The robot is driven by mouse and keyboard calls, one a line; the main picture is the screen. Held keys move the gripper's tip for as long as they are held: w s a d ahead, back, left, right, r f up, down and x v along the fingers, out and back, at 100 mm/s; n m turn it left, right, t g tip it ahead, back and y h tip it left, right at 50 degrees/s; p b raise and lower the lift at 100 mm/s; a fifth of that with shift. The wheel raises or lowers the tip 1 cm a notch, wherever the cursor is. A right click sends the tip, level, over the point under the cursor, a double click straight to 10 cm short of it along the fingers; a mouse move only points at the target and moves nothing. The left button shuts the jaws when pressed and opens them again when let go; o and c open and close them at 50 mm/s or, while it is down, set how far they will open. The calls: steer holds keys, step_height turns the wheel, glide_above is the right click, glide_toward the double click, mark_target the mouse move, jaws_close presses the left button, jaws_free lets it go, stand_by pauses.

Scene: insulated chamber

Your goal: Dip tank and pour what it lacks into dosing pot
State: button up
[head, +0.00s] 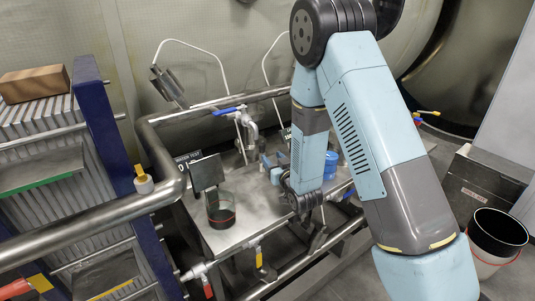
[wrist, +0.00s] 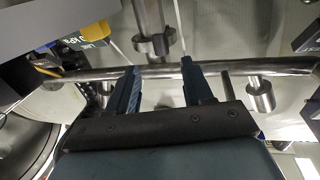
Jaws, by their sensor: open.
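My gripper (head: 268,162) is over the steel bench, in front of the steel rail, with its fingers pointing left. In the wrist view my gripper (wrist: 159,72) is open, with two blue fingers apart and nothing between them. A dark see-through pot with a red ring (head: 221,211) stands on the steel bench top, left of my gripper and apart from it. A blue container (head: 331,165) is partly hidden behind my arm. I cannot tell for sure which vessel is the tank or the dosing pot, and I see no liquid level.
The steel bench (head: 238,229) has pipe rails (head: 95,222) around it and a blue-handled tap (head: 240,115). A dark plate (head: 207,172) stands behind the pot. A blue rack (head: 105,125) is at left.

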steer(key=shift+v, duration=1.2)
steer(key=shift+c, duration=0.4)
